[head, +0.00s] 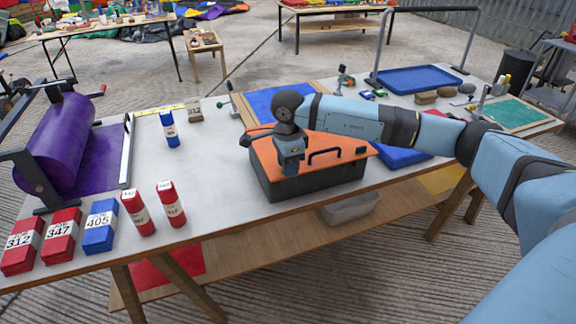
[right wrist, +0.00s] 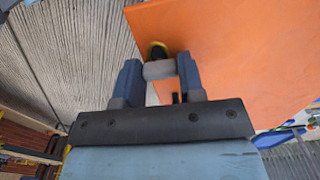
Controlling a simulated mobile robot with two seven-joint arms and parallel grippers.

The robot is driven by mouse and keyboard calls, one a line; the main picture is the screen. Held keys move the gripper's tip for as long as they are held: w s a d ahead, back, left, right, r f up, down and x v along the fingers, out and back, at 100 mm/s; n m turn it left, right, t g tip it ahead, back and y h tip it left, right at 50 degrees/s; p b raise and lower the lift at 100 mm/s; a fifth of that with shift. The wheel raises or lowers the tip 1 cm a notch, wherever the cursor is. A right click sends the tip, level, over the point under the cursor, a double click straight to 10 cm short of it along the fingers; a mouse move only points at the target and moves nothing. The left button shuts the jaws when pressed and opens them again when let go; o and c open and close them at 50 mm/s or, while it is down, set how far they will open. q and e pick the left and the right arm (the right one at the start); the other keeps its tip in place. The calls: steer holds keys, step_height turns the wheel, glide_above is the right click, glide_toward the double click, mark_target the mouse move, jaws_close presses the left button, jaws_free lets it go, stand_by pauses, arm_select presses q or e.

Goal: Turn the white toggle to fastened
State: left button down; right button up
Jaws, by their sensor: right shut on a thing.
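The orange-topped box (head: 330,150) with dark sides and a black handle stands on the long white table. My right gripper (head: 291,172) is at the front left part of its lid, pointing down. In the right wrist view, the white toggle (right wrist: 158,70) sits between the two fingers of my right gripper (right wrist: 158,82), which are shut on it. A black piece with a yellow rim (right wrist: 157,50) shows just beyond the toggle, against the orange lid (right wrist: 225,45). In the head view my gripper hides the toggle, and I cannot read its setting. My left gripper is not in view.
Red and blue numbered blocks (head: 100,227) and two red tubes (head: 171,204) stand at the table's front left. A purple roller (head: 65,145) is at the far left. A blue tray (head: 420,79) lies at the back right. The table left of the box is mostly clear.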

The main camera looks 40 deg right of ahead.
steer(key=shift+r, duration=0.1)
stand_by(0.3)
steer(key=o, duration=0.9)
steer(key=shift+o, duration=0.2)
step_height(320, 180, up, 14)
steer(key=shift+p, duration=0.45)
